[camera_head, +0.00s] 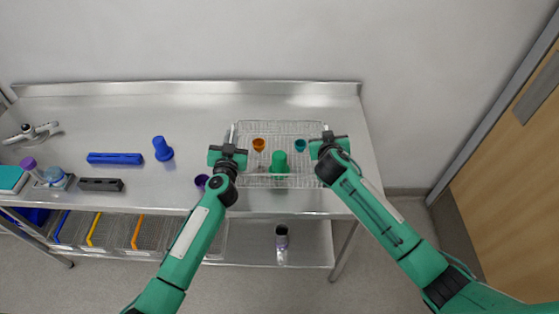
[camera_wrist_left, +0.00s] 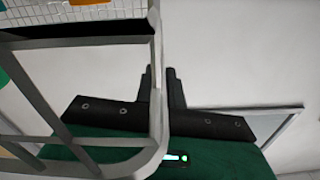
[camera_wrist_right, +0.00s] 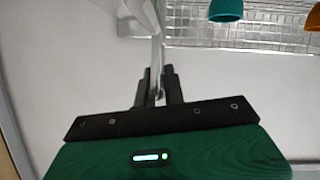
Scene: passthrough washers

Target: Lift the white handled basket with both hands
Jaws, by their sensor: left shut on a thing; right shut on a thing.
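The white handled wire basket (camera_head: 306,181) is at the right end of the steel table in the head view. Its wire side also shows in the right wrist view (camera_wrist_right: 262,42). My left gripper (camera_head: 231,137) is shut on the basket's left handle; the handle bar passes between its fingers in the left wrist view (camera_wrist_left: 160,85). My right gripper (camera_head: 327,137) is shut on the right handle, seen between its fingers in the right wrist view (camera_wrist_right: 157,85). I cannot tell whether the basket's bottom touches the table.
In the basket are an orange cup (camera_head: 259,144), a teal cup (camera_head: 300,144) and a green piece (camera_head: 279,161). A purple cup (camera_head: 201,181) is beside my left arm. A blue piece (camera_head: 162,149) and a blue bar (camera_head: 115,158) stand left on the table (camera_head: 90,120).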

